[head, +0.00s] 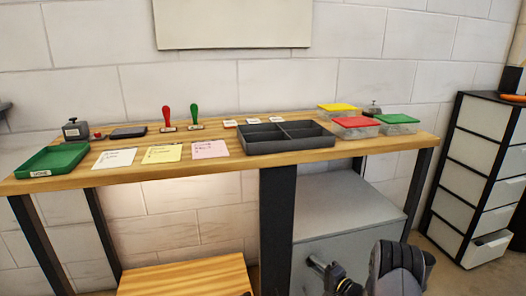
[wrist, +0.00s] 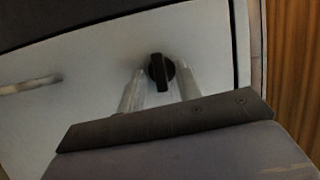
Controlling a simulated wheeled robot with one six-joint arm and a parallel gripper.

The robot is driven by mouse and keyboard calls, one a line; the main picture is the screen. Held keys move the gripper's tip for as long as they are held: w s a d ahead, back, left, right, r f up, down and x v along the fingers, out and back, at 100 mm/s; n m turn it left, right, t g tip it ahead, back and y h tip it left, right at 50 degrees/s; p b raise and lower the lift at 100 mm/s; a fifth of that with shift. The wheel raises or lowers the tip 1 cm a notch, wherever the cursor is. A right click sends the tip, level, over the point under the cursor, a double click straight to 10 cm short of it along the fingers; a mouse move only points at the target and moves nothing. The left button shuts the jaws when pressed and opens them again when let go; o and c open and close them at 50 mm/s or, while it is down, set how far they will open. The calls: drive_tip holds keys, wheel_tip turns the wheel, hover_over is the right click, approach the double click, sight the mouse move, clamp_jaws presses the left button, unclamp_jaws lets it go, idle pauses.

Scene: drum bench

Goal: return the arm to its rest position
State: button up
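My gripper (wrist: 160,82) shows in the wrist view as two pale fingers standing apart. A black knob (wrist: 160,72) on a light grey panel shows between them. I cannot tell whether the fingers touch the knob; they do not look closed on it. In the head view my arm is low at the right of centre, in front of the grey cabinet (head: 345,205) under the bench. The fingertips are hard to make out there.
The wooden bench (head: 220,165) holds a green tray (head: 52,160), a dark divided tray (head: 285,146), two stamps, notes and lidded boxes. A wooden box top (head: 185,277) is low at left. A drawer unit (head: 478,170) stands at right, its lowest drawer slightly out. A pale handle (wrist: 30,85) shows on the panel.

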drive_tip(key=n+h, duration=0.1)
drive_tip(key=n, duration=0.1)
drive_tip(key=n+h, duration=0.1)
drive_tip(key=n, duration=0.2)
drive_tip(key=r+n+g+h+p, duration=0.1)
drive_tip(key=n, duration=0.1)
drive_tip(key=shift+s+a+n+h, duration=0.1)
drive_tip(key=shift+s+n+h, duration=0.1)
drive_tip(key=shift+n+h, duration=0.2)
drive_tip(key=shift+r, duration=0.1)
idle(0.3)
